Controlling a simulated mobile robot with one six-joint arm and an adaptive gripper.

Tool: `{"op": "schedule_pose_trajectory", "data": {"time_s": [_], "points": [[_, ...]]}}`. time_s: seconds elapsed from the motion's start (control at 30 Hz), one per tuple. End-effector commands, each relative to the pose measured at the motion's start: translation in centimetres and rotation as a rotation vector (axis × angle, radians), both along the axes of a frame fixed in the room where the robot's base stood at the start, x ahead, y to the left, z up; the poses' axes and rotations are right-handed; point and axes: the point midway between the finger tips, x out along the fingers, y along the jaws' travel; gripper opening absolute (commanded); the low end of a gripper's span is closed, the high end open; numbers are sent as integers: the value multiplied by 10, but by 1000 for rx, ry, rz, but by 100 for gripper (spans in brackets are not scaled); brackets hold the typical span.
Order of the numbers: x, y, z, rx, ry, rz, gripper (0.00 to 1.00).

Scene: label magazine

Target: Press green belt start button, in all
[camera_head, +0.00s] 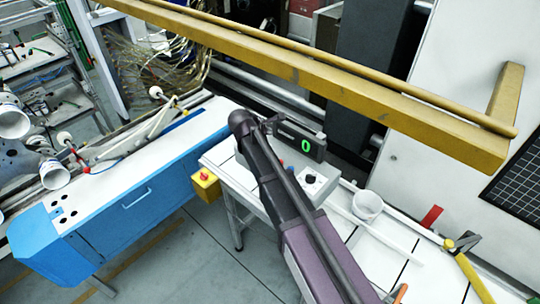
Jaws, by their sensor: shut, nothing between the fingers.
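I cannot make out a green start button in the head view; my arm covers part of the control area. A small light panel with a black knob (309,179) shows just right of my arm. A yellow box (206,186) with a red mushroom button (204,176) is fixed at the left front corner of the white machine table. My purple and dark arm reaches up from the bottom over this table. My gripper's fingers are hidden, so their distance from any button cannot be seen.
A yellow beam (330,82) crosses above the back. A white cup (367,205), a red piece (432,216) and a yellow-handled lever (464,250) are on the right of the table. A blue cabinet (140,205) stands left, with open floor in front.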

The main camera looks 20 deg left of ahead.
Motion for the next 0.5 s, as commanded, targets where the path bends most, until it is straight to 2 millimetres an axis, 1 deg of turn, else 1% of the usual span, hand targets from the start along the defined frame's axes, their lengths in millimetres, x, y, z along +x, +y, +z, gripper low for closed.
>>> {"op": "schedule_pose_trajectory", "data": {"time_s": [0.27, 0.5], "points": [[0, 0, -7, 0, 1, -1, 0], [0, 0, -24, 1, 1, -1, 0]]}}
